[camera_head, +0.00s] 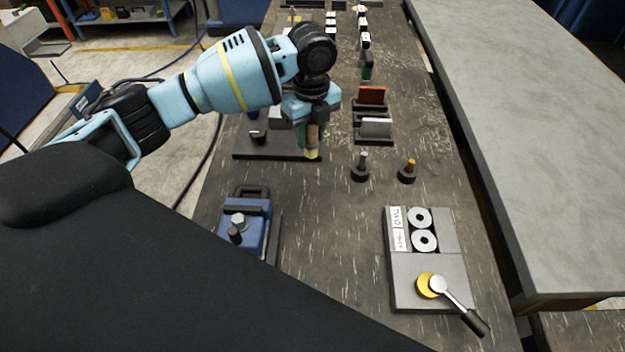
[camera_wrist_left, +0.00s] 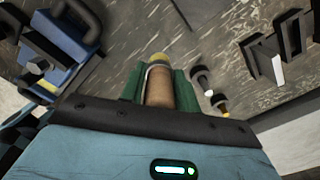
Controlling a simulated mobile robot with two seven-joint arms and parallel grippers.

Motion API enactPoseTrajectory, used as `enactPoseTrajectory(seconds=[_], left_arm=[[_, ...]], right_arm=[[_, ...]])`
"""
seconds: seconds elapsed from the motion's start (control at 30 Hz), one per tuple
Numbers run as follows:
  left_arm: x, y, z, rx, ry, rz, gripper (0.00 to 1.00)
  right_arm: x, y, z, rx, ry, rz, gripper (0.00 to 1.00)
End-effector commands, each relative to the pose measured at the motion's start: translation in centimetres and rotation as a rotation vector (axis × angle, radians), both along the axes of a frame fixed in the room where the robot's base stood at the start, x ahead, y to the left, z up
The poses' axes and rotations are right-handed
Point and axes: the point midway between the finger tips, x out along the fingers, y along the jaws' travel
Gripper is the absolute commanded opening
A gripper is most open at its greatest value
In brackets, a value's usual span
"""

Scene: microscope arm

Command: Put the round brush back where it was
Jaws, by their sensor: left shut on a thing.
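My left gripper (camera_head: 311,132) is shut on the round brush (camera_head: 312,140), which has a tan body and a yellowish lower end. The brush points down over the right end of a dark flat base (camera_head: 245,155); I cannot tell whether it touches the base. In the left wrist view the brush (camera_wrist_left: 160,85) sits between the green finger pads (camera_wrist_left: 158,88), with its yellow end farthest from me. The gripper hides part of the base and what stands on it. My right gripper is not in view.
Two dark stands with upright pins, one grey-tipped (camera_head: 360,168) and one yellow-tipped (camera_head: 408,172), stand to the right. A blue vise (camera_head: 243,225) is nearer. A grey board (camera_head: 455,268) holds rings and a lever. Slotted racks hold an orange block (camera_head: 371,95) and white block (camera_head: 376,127).

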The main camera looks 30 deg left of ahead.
Motion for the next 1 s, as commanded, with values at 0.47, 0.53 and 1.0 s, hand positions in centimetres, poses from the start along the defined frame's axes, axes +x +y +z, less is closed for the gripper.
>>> enactPoseTrajectory(seconds=[0.47, 0.53, 1.0], left_arm=[[0.2, 0.1, -2.4, -0.013, 0.001, -0.045, 0.09], [0.2, 0.1, -3.5, -0.012, 0.001, -0.044, 0.09], [0.2, 0.1, -6.9, -0.012, 0.000, -0.044, 0.09]], right_arm=[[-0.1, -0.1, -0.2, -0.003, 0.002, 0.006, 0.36], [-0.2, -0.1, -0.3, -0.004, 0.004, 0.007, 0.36], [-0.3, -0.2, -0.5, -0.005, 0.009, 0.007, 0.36]])
